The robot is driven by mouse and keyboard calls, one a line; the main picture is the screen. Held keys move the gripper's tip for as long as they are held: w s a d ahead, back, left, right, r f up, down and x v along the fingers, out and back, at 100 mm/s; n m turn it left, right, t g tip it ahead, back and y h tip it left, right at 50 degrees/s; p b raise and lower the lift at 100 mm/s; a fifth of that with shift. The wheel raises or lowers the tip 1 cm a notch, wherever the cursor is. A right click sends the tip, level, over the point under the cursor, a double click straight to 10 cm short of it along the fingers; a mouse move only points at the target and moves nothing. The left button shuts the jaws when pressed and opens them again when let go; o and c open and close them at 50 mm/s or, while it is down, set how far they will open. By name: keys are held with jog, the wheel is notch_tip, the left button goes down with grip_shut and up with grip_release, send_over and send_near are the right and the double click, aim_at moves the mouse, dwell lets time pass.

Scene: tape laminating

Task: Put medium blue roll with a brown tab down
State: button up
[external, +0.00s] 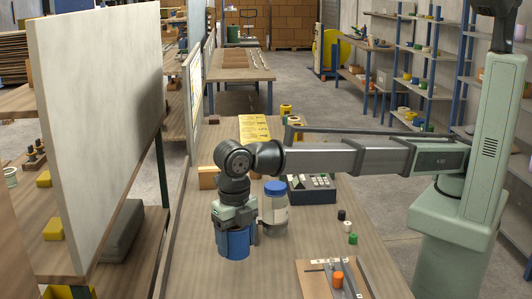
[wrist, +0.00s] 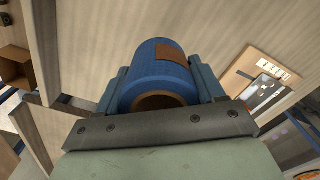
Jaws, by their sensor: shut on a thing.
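The medium blue roll (external: 234,243) is at the left side of the table, under my wrist in the external view. In the wrist view the blue roll (wrist: 158,72) lies between my fingers, with a brown tab (wrist: 171,54) on its side and a brown core opening facing the camera. My gripper (external: 236,222) is shut on the roll, one finger on each side. The roll is upright at the table surface; I cannot tell whether its bottom touches the table.
A jar with a blue lid (external: 275,205) stands close to the right of my gripper. A dark device with keys (external: 312,188) is behind it. Small black, white and green pieces (external: 347,226) and a wooden board with an orange piece (external: 338,279) are at the right. The table (external: 200,275) is clear in front.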

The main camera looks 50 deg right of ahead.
jog(key=shift+f, duration=4)
jog(key=shift+f, duration=0.15)
jog(key=o, duration=1.1)
notch_tip(320, 180, up, 12)
jog(key=shift+r, duration=0.15)
